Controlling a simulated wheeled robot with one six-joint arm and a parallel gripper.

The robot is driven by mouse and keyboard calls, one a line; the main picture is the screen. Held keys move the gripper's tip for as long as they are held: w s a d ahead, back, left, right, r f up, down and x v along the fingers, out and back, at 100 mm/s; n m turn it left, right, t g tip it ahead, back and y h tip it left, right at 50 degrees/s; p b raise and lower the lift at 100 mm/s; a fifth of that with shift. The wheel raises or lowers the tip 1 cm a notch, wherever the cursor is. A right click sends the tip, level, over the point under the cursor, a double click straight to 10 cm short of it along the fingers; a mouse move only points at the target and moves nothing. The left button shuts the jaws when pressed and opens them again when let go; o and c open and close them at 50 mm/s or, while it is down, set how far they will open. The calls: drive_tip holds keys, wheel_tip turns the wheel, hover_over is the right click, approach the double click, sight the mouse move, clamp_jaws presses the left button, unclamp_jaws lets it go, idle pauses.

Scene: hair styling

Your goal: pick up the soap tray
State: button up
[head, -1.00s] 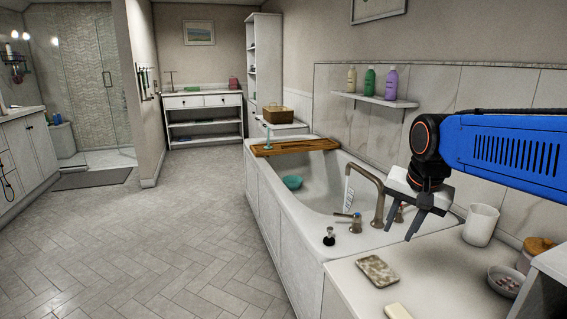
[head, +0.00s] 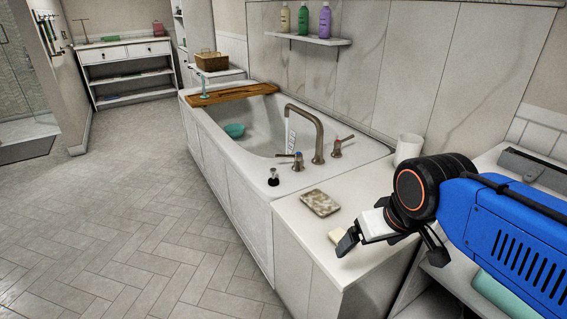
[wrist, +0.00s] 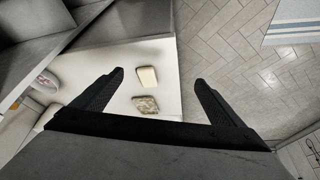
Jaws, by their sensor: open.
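The soap tray (head: 320,203) is a small mottled beige-brown rectangle. It lies flat on the white counter at the foot of the bathtub, and it also shows in the wrist view (wrist: 145,104), nearer the gripper's palm. A cream soap bar (head: 337,237) lies apart from it, partly behind a finger in the head view; the wrist view shows the bar (wrist: 148,77) whole. My gripper (head: 392,250) is open and empty above the counter's near end. In the wrist view its fingers (wrist: 158,77) frame both things from above, touching neither.
The bathtub (head: 228,175) adjoins the counter, with a tall tap (head: 319,140) and a black-topped stopper (head: 273,177) on its rim. A white cup (head: 408,149) stands at the wall. Open floor (head: 130,220) lies left of the tub.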

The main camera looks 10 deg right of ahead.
drive_tip(key=w+r+n+g, duration=0.1)
drive_tip(key=w+r, duration=0.3)
drive_tip(key=w, duration=0.4)
drive_tip(key=n+g, duration=0.3)
drive_tip(key=g, duration=0.1)
hover_over(320, 203)
wheel_tip(320, 203, down, 2)
wheel_tip(320, 203, down, 17)
drive_tip(key=shift+r, duration=0.15)
drive_tip(key=shift+c, duration=0.7)
drive_tip(key=c, duration=1)
